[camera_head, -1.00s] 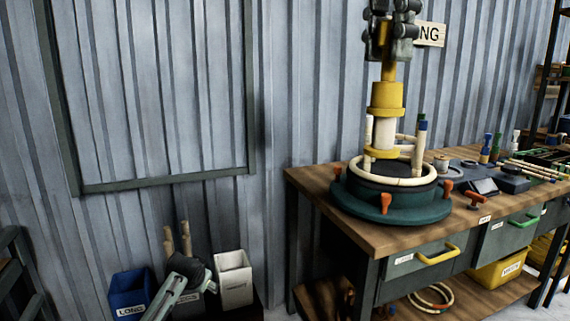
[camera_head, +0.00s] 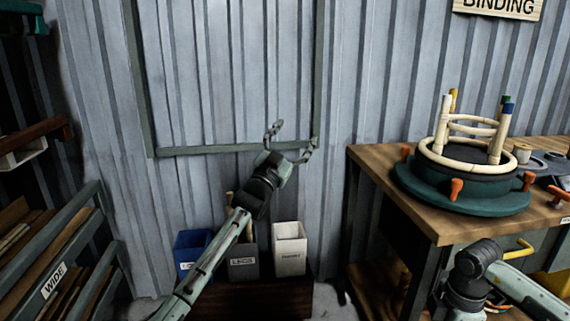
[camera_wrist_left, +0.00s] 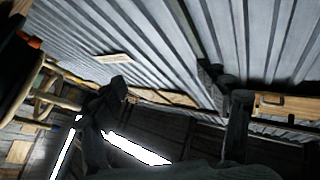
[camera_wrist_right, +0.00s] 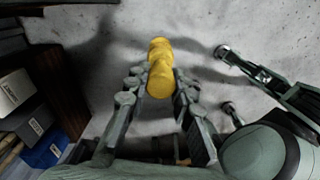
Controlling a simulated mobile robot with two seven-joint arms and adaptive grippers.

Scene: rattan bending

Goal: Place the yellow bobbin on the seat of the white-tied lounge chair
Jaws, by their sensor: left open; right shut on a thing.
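The yellow bobbin (camera_wrist_right: 160,80) shows in the right wrist view, above a grey floor. My right gripper (camera_wrist_right: 160,88) is shut on it, with a finger on each side. In the head view my right arm is at the lower right, and its gripper and the bobbin are out of view. My left gripper (camera_head: 292,137) is open and empty, raised in front of the grey corrugated wall. Its dark fingers also show in the left wrist view (camera_wrist_left: 178,105). I cannot make out the white-tied lounge chair in any view.
A workbench (camera_head: 375,170) at the right carries a green round jig (camera_head: 460,190) with a rattan frame. Blue, grey and white bins (camera_head: 289,250) stand below my left gripper. A rack (camera_head: 75,260) labelled WIDE stands at the left.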

